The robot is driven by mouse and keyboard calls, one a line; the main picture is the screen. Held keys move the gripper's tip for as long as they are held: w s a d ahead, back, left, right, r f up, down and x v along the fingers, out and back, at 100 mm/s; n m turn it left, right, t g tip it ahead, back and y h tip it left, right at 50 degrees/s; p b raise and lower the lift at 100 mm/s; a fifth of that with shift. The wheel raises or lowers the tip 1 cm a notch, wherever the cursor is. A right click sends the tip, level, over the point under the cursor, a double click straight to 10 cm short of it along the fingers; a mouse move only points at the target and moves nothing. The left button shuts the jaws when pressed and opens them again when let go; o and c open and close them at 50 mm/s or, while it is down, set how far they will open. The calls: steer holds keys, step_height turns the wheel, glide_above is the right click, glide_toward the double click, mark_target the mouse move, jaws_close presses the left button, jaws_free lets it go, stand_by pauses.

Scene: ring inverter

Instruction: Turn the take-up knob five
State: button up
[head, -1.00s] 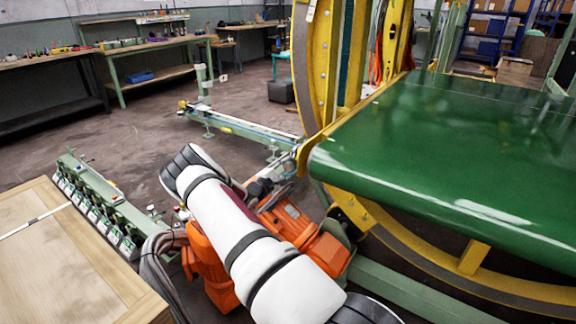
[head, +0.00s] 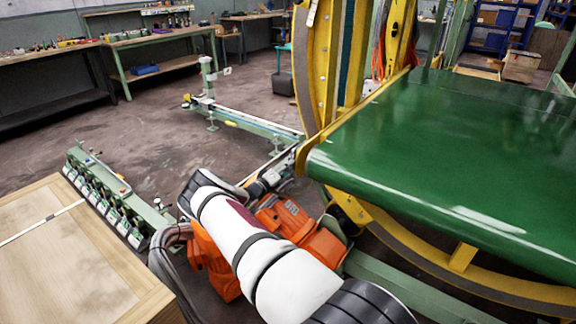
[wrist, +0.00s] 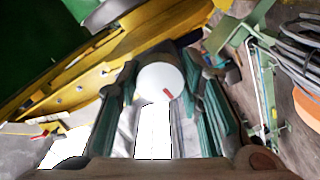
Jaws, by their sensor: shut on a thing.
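In the wrist view, a round knob (wrist: 157,82) with a white face and a short red mark sits between the fingertips of my gripper (wrist: 162,76). The fingers stand on both sides of it and are shut on it. The red mark points toward the lower right of the knob's face. The knob's dark body shows behind the white face. No number can be read, so I cannot tell which knob it is. In the head view, my white arm covers much of the area around the gripper, and the knob cannot be made out there.
A yellow ring frame (head: 318,70) and a green belt surface (head: 440,150) fill the right. A row of several green-and-white units (head: 105,205) stands beside a wooden crate top (head: 60,250) at left. A low green rail (head: 250,125) lies behind. Open floor (head: 110,125) lies beyond.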

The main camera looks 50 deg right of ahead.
steer(key=m+p, duration=0.3)
steer(key=m, duration=0.2)
steer(key=shift+s+m, duration=0.1)
steer(key=shift+m, duration=0.2)
steer(key=m+p, duration=0.1)
steer(key=m, duration=0.4)
steer(key=shift+p, duration=0.4)
steer(key=shift+f+m, duration=0.1)
steer(key=shift+m, duration=0.3)
steer(key=o, duration=1.2)
steer(key=a, duration=0.8)
steer(key=s+a, duration=0.1)
steer(key=a, duration=0.3)
steer(key=shift+w, duration=0.1)
